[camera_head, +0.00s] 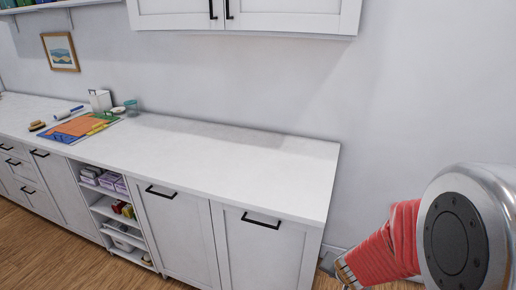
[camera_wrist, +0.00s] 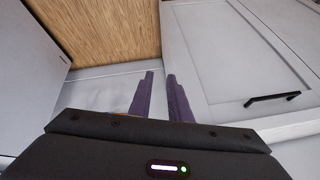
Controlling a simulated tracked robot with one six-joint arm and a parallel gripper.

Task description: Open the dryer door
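No dryer or dryer door can be made out in either view. My gripper (camera_wrist: 160,77) shows in the wrist view with two purple fingers. A narrow gap lies between the fingers, and nothing is held in it. The fingers point toward a pale surface beside the wooden floor. In the head view my arm is at the lower right, near the end of the counter, and my gripper is out of sight there.
A white counter (camera_head: 225,150) runs along the wall above white cabinets with black handles. A cabinet door (camera_wrist: 225,45) is right of the fingers in the wrist view, and a grey panel (camera_wrist: 28,65) is left. Wooden floor (camera_wrist: 105,32) shows between them.

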